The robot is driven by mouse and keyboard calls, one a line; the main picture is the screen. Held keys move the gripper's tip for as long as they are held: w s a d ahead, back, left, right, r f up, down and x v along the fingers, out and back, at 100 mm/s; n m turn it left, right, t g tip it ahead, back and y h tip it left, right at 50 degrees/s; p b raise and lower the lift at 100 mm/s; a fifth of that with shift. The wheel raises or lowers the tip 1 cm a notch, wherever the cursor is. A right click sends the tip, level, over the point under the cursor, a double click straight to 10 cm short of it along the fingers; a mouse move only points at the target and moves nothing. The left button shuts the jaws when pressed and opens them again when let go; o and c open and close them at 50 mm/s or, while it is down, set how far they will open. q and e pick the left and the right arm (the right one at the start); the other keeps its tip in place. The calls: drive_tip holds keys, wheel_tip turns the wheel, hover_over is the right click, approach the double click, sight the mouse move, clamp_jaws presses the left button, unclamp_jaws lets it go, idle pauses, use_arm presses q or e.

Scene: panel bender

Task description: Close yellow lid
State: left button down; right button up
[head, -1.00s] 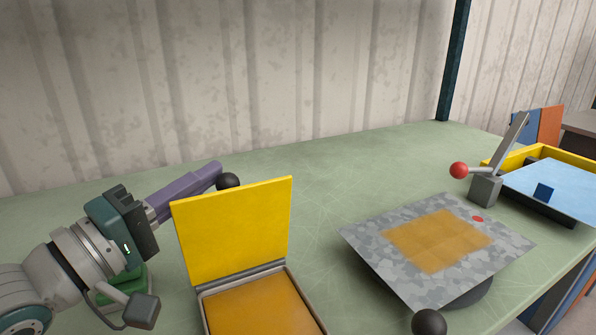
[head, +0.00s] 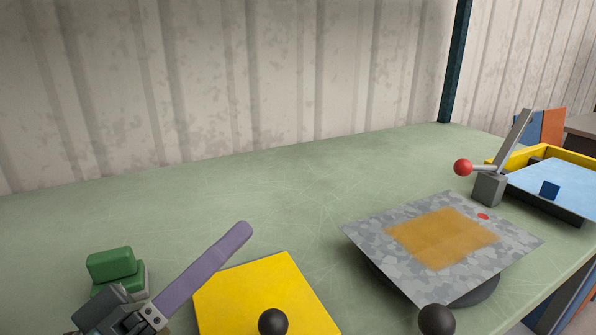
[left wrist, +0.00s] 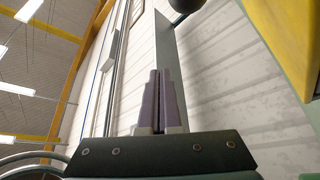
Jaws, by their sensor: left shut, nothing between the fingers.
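The yellow lid (head: 255,284) lies down flat, or nearly flat, over its box in the lower middle of the head view. A black ball knob (head: 273,322) shows at its near side. The box beneath is hidden by the lid. My left gripper (head: 243,230) reaches in from the lower left, its purple fingers shut and empty, along the lid's left edge; I cannot tell if they touch it. In the left wrist view the purple fingers (left wrist: 157,85) are together, and a yellow surface (left wrist: 286,35) shows at the upper right. My right gripper is out of view.
A green block-like object (head: 112,265) stands left of the lid. To the right are a grey patterned plate (head: 370,235) with an orange patch, a black ball (head: 436,319), a red-knobbed lever (head: 463,167) and a blue panel (head: 560,190). The back of the green table (head: 290,190) is clear.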

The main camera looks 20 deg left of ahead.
use_arm(q)
drive_tip(key=shift+s+d+f+b, duration=0.35)
drive_tip(key=shift+s+d+f, duration=0.1)
drive_tip(key=shift+d+f, duration=0.15)
idle(0.5)
wheel_tip(320, 180, up, 20)
drive_tip(key=p, duration=0.6)
wheel_tip(320, 180, down, 11)
drive_tip(key=d+m+g+y+p, duration=0.1)
drive_tip(key=m+g+y+p, duration=0.25)
drive_tip(key=g, duration=0.45)
drive_tip(key=s+a+f+m+g+y, duration=0.1)
drive_tip(key=s+f+m+g+y, duration=0.1)
drive_tip(key=s+f+g, duration=0.4)
drive_tip(key=s+a+f+m+g+y, duration=0.1)
drive_tip(key=s+a+f+m+g, duration=0.15)
drive_tip(key=s, duration=0.55)
wheel_tip(320, 180, up, 39)
drive_tip(key=p, duration=3.8)
drive_tip(key=shift+w+d+f+p, duration=0.2)
drive_tip(key=shift+d+p, duration=0.1)
drive_tip(key=shift+p, duration=0.1)
drive_tip(key=shift+g, duration=0.25)
